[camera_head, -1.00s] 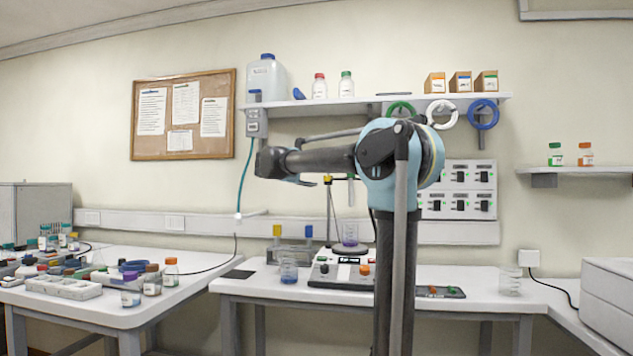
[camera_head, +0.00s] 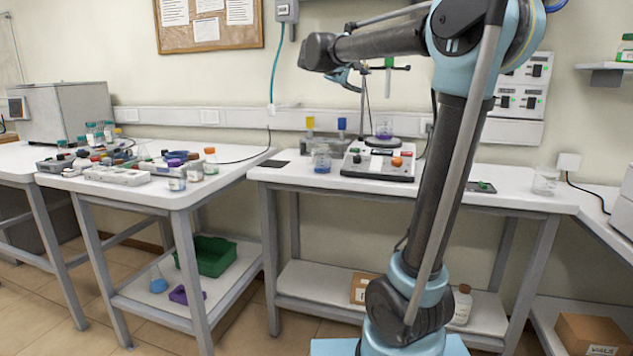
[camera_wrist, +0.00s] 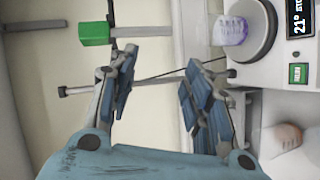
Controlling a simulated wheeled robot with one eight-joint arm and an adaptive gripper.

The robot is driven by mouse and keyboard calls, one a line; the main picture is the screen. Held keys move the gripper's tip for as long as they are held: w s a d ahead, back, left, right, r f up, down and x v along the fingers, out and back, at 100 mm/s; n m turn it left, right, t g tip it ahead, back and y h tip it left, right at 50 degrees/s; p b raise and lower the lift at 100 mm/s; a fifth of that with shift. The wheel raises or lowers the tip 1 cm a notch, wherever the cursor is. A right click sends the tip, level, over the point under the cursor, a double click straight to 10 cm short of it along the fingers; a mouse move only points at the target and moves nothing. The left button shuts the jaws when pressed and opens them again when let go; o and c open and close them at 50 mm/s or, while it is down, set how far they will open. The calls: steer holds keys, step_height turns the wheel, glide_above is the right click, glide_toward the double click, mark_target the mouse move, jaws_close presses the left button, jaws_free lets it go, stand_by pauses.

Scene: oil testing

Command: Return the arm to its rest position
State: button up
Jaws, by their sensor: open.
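My arm stands at the right of centre in the head view, with its column upright and tilted and its forearm reaching left. My gripper (camera_head: 345,78) hangs at the forearm's left end, above the bench. In the wrist view my gripper (camera_wrist: 158,88) is open, with nothing between its blue-padded fingers. Beyond it are a stand rod and a green clamp (camera_wrist: 95,33). A beaker with purple liquid (camera_head: 383,130) stands on the hot plate behind the arm; it also shows in the wrist view (camera_wrist: 230,30), apart from the fingers.
The middle bench (camera_head: 270,172) holds a blue-liquid beaker (camera_head: 322,160) and a grey device (camera_head: 378,165). An empty beaker (camera_head: 545,181) stands near its right end. The left bench is crowded with bottles. Air left of the gripper is clear.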

steer(key=s+d+f+m+g+y, duration=0.25)
steer(key=s+d+f, duration=0.25)
steer(key=s+f, duration=0.7)
steer(key=s+d+f+m+g+y, duration=0.2)
steer(key=s+d+f+g, duration=0.2)
steer(key=s+f, duration=0.8)
steer(key=s+a+f+m+g+y, duration=0.1)
steer(key=s+a+f+y, duration=0.2)
steer(key=s+f, duration=0.6)
steer(key=s+a+f+m+g+y, duration=0.1)
steer(key=s+a+f+y, duration=0.1)
steer(key=s+f, duration=0.7)
step_height(320, 180, down, 6)
steer(key=shift+s+a+f+y, duration=0.1)
steer(key=shift+s+a+y, duration=0.15)
steer(key=shift+a+y, duration=0.2)
steer(key=shift+w+f, duration=0.15)
steer(key=shift+w, duration=0.3)
